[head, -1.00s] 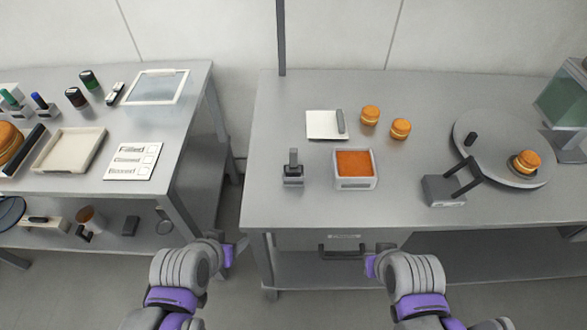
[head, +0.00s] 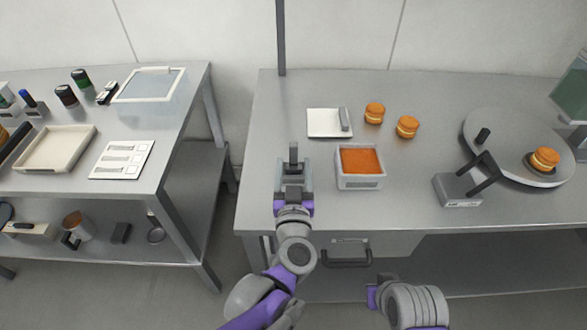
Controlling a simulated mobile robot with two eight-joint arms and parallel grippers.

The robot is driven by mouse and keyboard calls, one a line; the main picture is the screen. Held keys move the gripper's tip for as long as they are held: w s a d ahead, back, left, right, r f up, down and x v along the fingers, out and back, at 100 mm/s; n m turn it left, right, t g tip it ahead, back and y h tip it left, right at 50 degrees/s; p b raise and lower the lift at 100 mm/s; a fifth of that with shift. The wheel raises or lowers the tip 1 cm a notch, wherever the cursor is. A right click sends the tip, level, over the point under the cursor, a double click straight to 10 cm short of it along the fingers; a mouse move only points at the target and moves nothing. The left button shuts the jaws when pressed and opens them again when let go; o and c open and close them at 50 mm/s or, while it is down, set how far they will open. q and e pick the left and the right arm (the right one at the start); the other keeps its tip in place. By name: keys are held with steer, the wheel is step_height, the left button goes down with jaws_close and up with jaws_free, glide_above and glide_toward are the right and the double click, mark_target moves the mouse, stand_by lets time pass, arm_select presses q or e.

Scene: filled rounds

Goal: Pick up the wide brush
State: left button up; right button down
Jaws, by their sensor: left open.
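The wide brush (head: 294,151) stands at the left front of the right-hand table. Its dark upright handle shows above my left gripper, and its lower part is hidden behind the gripper. My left gripper (head: 294,169) is open over the table's front edge, with its fingers to either side of the brush as seen from the head. I cannot tell whether they touch it. My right gripper (head: 376,294) is low in front of the table, and its jaws do not show clearly.
A square container of orange filling (head: 360,181) stands close to the right of my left gripper. Behind it are a white board (head: 323,123) and two filled rounds (head: 374,113) (head: 408,127). A round turntable (head: 510,172) is at the right. A second table (head: 185,150) stands at the left.

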mark_target(294, 144)
arm_select(q)
steer(key=w, duration=0.7)
steer(key=shift+w, duration=0.35)
steer(key=shift+c, duration=0.3)
jaws_close()
